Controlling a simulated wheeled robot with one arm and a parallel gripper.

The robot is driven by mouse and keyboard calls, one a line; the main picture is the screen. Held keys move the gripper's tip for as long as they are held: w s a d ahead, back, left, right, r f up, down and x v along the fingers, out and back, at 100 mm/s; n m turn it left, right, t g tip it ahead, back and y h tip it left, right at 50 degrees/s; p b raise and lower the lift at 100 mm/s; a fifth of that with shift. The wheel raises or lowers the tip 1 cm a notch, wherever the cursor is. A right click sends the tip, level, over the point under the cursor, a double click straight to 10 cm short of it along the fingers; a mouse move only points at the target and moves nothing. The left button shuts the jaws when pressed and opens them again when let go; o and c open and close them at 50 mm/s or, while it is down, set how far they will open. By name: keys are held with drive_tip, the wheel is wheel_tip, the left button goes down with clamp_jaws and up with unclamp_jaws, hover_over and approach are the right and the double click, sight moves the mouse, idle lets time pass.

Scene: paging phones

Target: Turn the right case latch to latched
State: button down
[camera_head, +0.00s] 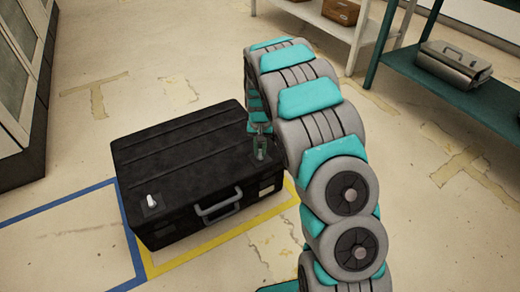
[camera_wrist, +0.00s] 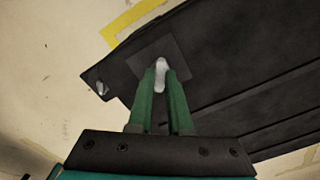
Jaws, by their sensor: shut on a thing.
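A black case (camera_head: 185,155) lies on the floor in the head view, with a grey carry handle (camera_head: 218,207) on its front side. The left latch (camera_head: 152,201) is a small pale knob on a dark plate near the front left corner. My gripper (camera_head: 260,143) reaches down to the front right corner of the lid. In the wrist view its two green fingers are shut on the right case latch (camera_wrist: 161,74), a pale lever on a square dark plate. The fingers cover part of the latch, so its exact turn is hard to tell.
Yellow tape (camera_head: 215,240) and blue tape (camera_head: 72,203) mark the floor around the case. A teal shelf (camera_head: 440,85) holding a grey case (camera_head: 454,63) stands at the right. A cabinet stands at the left. The floor in front is clear.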

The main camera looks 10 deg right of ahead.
sight(260, 153)
drive_tip(key=n, duration=0.7)
idle(0.6)
drive_tip(key=c, duration=0.8)
unclamp_jaws()
drive_tip(key=shift+c, duration=0.2)
wheel_tip(260, 153, up, 8)
drive_tip(key=shift+w+f+p, duration=0.1)
drive_tip(key=shift+f+p, duration=0.15)
drive_tip(key=shift+p, duration=0.15)
drive_tip(key=shift+r, duration=0.2)
